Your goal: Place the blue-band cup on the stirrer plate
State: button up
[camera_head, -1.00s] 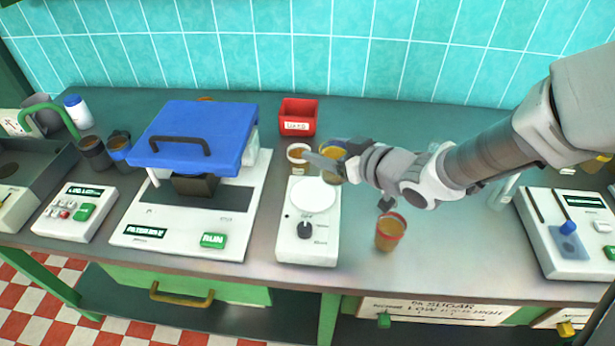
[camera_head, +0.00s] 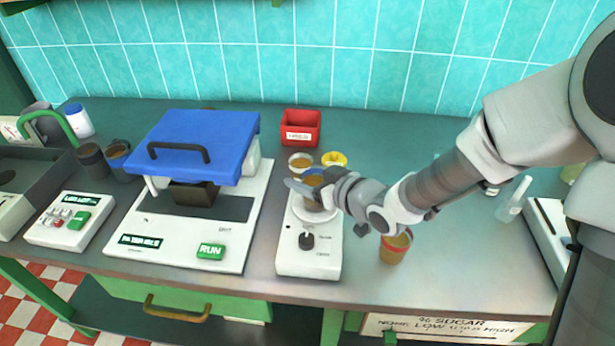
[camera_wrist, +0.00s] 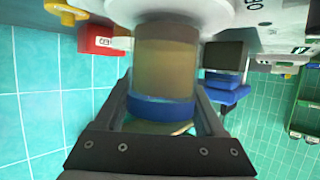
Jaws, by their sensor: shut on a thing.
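The blue-band cup (camera_head: 314,179) holds brown liquid and is upright over the stirrer plate (camera_head: 322,216). In the wrist view, the cup (camera_wrist: 165,65) has its blue band near the rim, and its base meets the white round plate (camera_wrist: 215,15) in the picture. I cannot tell whether it touches or hangs just above. My gripper (camera_head: 312,187) is shut on the cup, with its two fingers on either side, also in the wrist view (camera_wrist: 165,92). My gripper hides part of the plate in the head view.
Behind the stirrer (camera_head: 308,258) stand a white-rimmed cup (camera_head: 300,162) and a yellow-rimmed cup (camera_head: 334,158), close together. A red-rimmed cup (camera_head: 394,249) stands to the right. A red bin (camera_head: 301,127) is at the back. A blue-lidded machine (camera_head: 190,145) stands left.

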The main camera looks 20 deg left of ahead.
jog(key=o, duration=1.5)
jog(key=shift+f, duration=0.1)
jog(key=shift+r+p, duration=0.3)
jog(key=v, duration=1.2)
jog(key=shift+w+d, duration=0.1)
